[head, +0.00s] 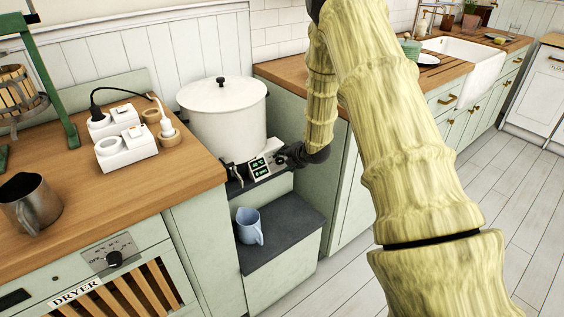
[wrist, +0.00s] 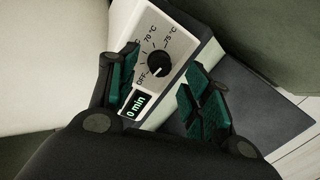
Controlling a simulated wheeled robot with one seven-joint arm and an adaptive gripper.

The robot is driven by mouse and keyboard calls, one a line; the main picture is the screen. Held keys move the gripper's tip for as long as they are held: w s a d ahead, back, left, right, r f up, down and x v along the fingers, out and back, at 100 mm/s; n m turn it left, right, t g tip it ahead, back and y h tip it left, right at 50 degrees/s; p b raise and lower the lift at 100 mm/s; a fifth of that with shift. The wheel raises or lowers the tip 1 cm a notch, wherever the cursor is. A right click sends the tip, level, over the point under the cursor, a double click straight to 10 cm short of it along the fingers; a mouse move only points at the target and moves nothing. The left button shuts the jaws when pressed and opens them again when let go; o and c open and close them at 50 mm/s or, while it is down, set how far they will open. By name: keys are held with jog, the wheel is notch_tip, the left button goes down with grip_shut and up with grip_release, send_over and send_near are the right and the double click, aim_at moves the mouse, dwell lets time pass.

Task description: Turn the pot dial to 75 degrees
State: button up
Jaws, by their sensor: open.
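The large white lidded pot (head: 225,122) stands on a low ledge between two counters. Its control panel (head: 258,166) has a lit display and faces my gripper (head: 291,156). In the wrist view the panel carries a round black dial (wrist: 158,69), with OFF, 70 °C and 75 °C marks around it. The dial's small pale pointer seems to face the OFF side, but it is too small to be sure. The display (wrist: 137,105) reads "0 min"; the temperature line is hidden. My gripper (wrist: 163,63) is open, its green-padded fingers on either side of the dial, with gaps visible.
A blue jug (head: 249,226) stands on the dark lower step (head: 285,235) below the panel. White sockets with plugs (head: 125,140) and a metal pitcher (head: 30,202) are on the left wooden counter. My arm hides part of the right counter.

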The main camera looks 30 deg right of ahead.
aim_at(281, 161)
jog(key=shift+x, duration=1.5)
jog(key=c, duration=1.1)
